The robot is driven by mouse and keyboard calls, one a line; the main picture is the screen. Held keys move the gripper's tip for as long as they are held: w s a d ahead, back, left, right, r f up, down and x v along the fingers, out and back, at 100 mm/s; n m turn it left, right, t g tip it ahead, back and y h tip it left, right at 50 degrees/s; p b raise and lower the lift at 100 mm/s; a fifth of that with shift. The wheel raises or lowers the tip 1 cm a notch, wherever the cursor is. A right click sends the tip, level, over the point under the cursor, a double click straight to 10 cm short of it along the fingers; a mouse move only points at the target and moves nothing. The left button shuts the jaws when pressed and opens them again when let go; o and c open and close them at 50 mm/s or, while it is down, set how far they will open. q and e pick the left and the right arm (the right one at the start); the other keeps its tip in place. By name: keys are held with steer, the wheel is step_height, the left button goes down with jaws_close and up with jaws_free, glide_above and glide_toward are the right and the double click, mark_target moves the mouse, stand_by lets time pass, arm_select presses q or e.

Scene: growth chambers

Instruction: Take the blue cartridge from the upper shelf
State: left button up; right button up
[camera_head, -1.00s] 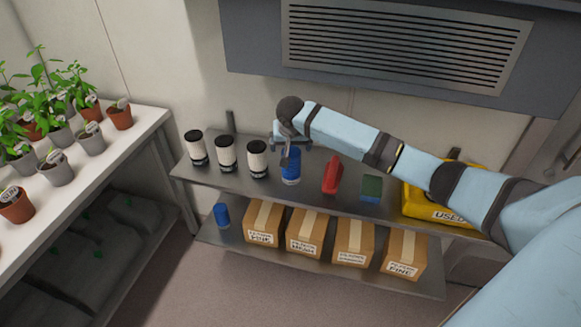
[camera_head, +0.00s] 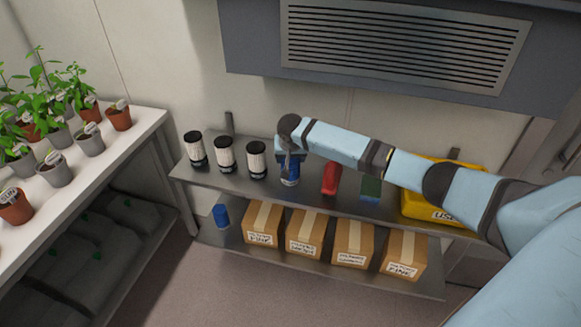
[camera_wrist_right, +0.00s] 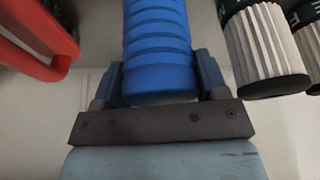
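The blue cartridge (camera_head: 290,181) stands on the upper shelf (camera_head: 225,183), between the white-and-black canisters and a red item. My right gripper (camera_head: 288,161) has come down over its top from above and partly hides it. In the right wrist view, the ribbed blue cartridge (camera_wrist_right: 158,50) lies between the two fingers of my right gripper (camera_wrist_right: 160,78), one on each side. The fingers look open and close to its sides; firm contact does not show. A second blue cartridge (camera_head: 221,216) stands on the lower shelf at the left. My left gripper is not in view.
Several canisters (camera_head: 224,156) stand left of the gripper. A red item (camera_head: 331,178), a green block (camera_head: 370,189) and a yellow bin (camera_head: 428,208) are to the right. Cardboard boxes (camera_head: 305,232) fill the lower shelf. A grey vented unit (camera_head: 400,50) overhangs behind.

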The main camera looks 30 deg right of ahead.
steer(key=c, duration=0.4)
